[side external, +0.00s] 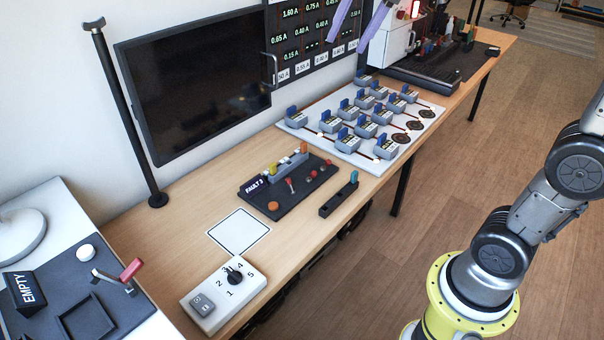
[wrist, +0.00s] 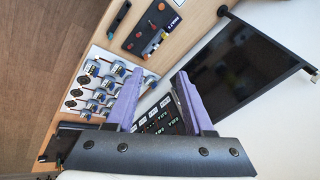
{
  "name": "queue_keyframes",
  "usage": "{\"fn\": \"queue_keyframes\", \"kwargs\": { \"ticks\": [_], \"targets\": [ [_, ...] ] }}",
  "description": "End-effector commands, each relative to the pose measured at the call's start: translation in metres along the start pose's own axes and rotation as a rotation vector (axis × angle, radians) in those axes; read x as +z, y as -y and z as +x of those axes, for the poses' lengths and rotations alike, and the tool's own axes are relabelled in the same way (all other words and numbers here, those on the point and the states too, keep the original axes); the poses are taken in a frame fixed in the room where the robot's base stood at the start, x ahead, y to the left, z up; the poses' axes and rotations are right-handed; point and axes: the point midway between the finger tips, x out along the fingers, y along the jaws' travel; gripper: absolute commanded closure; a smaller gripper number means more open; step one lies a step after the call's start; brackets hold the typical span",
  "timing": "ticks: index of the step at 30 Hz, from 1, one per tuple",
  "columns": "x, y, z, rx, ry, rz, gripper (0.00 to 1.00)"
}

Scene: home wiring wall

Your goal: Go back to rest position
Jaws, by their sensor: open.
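My gripper (side external: 346,43) shows at the top of the side view as two purple fingers, in front of the black readout panel (side external: 312,28). In the wrist view my gripper (wrist: 157,76) is open, its purple fingers well apart, with only the background between them. Nothing is held. The fingers appear above the far part of the bench, and I see no contact with anything. The rest of the hand is cut off by the side view's top edge.
A white board (side external: 292,122) with several blue-topped breakers stands on the wooden bench. Nearer are the black "FAULT 3" panel (side external: 288,184), a white square (side external: 238,232) and a numbered dial box (side external: 223,296). A dark screen (side external: 195,80) stands behind.

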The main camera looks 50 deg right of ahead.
Motion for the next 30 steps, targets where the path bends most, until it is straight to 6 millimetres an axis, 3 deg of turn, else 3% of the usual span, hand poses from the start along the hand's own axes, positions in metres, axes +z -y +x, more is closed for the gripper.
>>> {"fn": "queue_keyframes", "kwargs": {
  "ticks": [3,8,12,18,24,30],
  "targets": [
    [0.04,-0.035,-0.012,-0.034,-0.015,-0.134,0.47],
    [0.091,-0.086,-0.005,-0.067,-0.033,-0.337,0.47],
    [0.13,-0.131,0.019,-0.08,-0.044,-0.53,0.47],
    [0.165,-0.176,0.066,-0.052,-0.013,-0.781,0.47],
    [0.164,-0.174,0.073,-0.061,-0.037,-0.936,0.47],
    [0.164,-0.174,0.072,-0.061,-0.037,-0.952,0.47]
  ]
}}
